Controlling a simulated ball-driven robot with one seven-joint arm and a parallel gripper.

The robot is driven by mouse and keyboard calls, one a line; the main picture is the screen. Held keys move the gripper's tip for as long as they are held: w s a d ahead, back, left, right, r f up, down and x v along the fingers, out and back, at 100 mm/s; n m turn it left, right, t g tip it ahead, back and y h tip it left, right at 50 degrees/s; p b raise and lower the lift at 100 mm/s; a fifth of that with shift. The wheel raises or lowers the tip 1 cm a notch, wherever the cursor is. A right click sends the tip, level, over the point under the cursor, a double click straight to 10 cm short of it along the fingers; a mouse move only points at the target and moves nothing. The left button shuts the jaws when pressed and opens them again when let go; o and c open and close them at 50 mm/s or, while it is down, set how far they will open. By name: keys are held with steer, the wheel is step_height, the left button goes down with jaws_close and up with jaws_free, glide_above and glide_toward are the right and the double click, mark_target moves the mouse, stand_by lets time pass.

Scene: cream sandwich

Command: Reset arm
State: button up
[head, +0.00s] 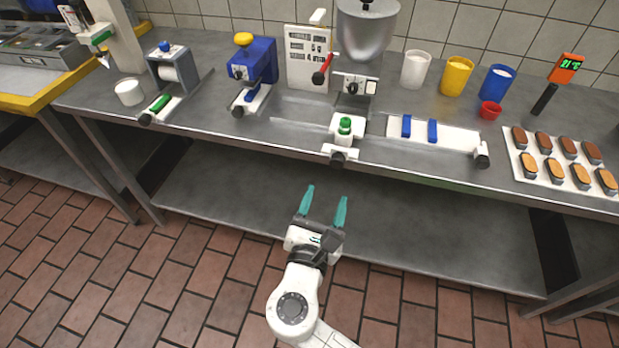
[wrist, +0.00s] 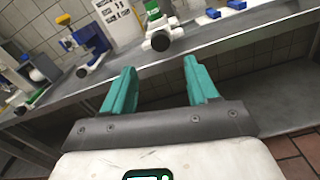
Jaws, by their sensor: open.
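My gripper (head: 323,204) has two teal fingers and is open and empty. In the head view it is in front of the steel workbench (head: 300,140), below the level of its top and apart from its front edge. My white arm reaches up to it from the bottom of the picture. In the wrist view my gripper (wrist: 160,85) shows its fingers spread with nothing between them. The bench edge lies beyond the fingertips there.
The bench carries a white-and-green fixture (head: 344,130), a blue machine (head: 252,65), a metal hopper (head: 367,30), a yellow cup (head: 457,76), and a tray (head: 517,166) of several cookies. A lower steel shelf (head: 400,240) runs underneath. Tiled floor (head: 90,270) is clear at front left.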

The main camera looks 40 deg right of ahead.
steer(key=s+d+f+m+g+y, duration=0.6)
steer(key=s+d+f+m+g, duration=0.25)
steer(key=s+f+m, duration=0.4)
steer(key=s+a+f+m+g+y, duration=0.1)
steer(key=s+a+f+m+y, duration=0.2)
steer(key=s+a+m+y, duration=0.3)
steer(key=s+m+y, duration=0.1)
steer(key=m+y, duration=0.1)
steer(key=m, duration=0.3)
steer(key=shift+s, duration=0.15)
